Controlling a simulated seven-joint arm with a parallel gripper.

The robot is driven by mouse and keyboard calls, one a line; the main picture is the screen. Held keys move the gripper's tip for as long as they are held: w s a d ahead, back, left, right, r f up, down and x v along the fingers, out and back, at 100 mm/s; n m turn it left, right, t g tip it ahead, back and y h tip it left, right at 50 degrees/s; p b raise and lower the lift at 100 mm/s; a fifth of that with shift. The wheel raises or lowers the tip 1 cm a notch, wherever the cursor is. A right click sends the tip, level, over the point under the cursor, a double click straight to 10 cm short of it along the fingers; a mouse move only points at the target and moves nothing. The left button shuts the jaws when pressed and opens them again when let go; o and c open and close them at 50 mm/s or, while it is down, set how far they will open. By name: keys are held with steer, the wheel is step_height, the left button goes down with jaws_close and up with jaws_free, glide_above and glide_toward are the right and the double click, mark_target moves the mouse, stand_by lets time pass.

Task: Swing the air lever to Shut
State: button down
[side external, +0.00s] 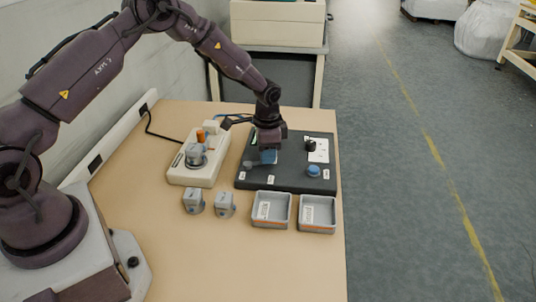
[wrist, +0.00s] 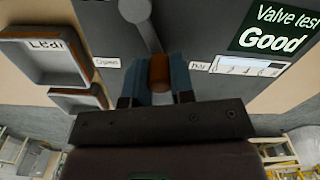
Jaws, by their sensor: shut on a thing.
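The air lever (wrist: 146,38) is a grey bar running from a round grey pivot (wrist: 135,8) to a brown cylindrical handle (wrist: 159,72). My gripper (wrist: 160,82) is shut on this handle, one blue finger on each side. The handle lies between two small white labels, one on the left (wrist: 107,62) and one on the right (wrist: 199,66), a little nearer the right one. Their lettering is hard to read. In the side view my gripper (side external: 268,157) is low over the dark panel (side external: 290,181) and hides most of the lever.
The panel also carries a black knob (side external: 311,146) and a blue knob (side external: 314,170). A green display (wrist: 275,28) reads "Valve test Good". A beige device (side external: 181,172) stands left of the panel. Two grey blocks (side external: 194,201) and two grey trays (side external: 271,222) are in front.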

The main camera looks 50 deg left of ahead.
steer(key=shift+w+a+n, duration=0.1)
steer(key=shift+a+n, duration=0.15)
steer(key=shift+n, duration=0.25)
steer(key=c, duration=1)
jaws_free()
steer(key=shift+o, duration=0.2)
step_height(320, 180, up, 13)
